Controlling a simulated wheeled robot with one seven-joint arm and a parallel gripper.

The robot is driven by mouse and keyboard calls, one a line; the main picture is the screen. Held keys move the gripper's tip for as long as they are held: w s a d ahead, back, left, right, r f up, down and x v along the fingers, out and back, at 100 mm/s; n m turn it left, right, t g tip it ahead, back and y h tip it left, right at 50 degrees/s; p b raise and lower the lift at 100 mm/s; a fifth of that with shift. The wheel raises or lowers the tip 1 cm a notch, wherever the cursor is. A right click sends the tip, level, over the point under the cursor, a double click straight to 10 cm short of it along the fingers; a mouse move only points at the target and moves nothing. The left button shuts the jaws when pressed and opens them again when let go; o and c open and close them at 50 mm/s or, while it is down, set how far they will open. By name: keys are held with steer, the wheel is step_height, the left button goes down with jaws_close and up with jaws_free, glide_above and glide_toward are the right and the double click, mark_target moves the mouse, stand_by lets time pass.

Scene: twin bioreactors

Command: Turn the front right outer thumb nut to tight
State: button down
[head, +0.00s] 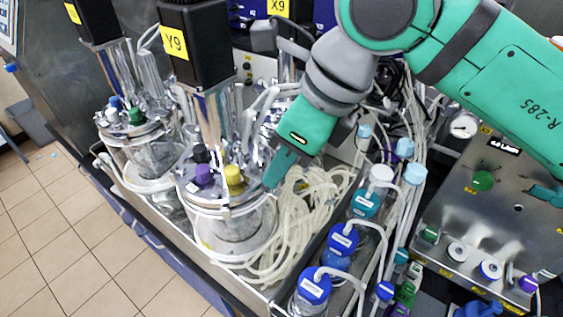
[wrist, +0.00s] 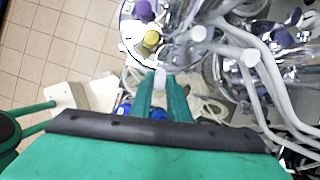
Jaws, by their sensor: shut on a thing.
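The front bioreactor is a glass vessel (head: 235,232) with a shiny metal lid, a purple cap (head: 203,174) and a yellow cap (head: 234,180). My gripper (head: 271,184) reaches down from the upper right to the right edge of this lid. In the wrist view my gripper's fingers (wrist: 162,82) are close together on a small pale grey part, the thumb nut (wrist: 160,77), at the lid's rim. The yellow cap (wrist: 152,38) and purple cap (wrist: 144,10) stand just beyond. In the head view the fingers hide the nut, and its turn angle cannot be told.
A black motor (head: 194,42) marked Y9 rises above the lid. Coiled pale tubing (head: 308,205) lies right of the vessel. Blue-capped bottles (head: 343,239) stand along the right. A second reactor (head: 137,145) stands behind to the left. Tiled floor (head: 50,240) is clear at left.

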stand_by(0.4)
steer(key=c, duration=1.7)
jaws_free()
steer(key=v, duration=1)
steer(key=shift+s+r, duration=0.15)
steer(key=shift+r, duration=0.25)
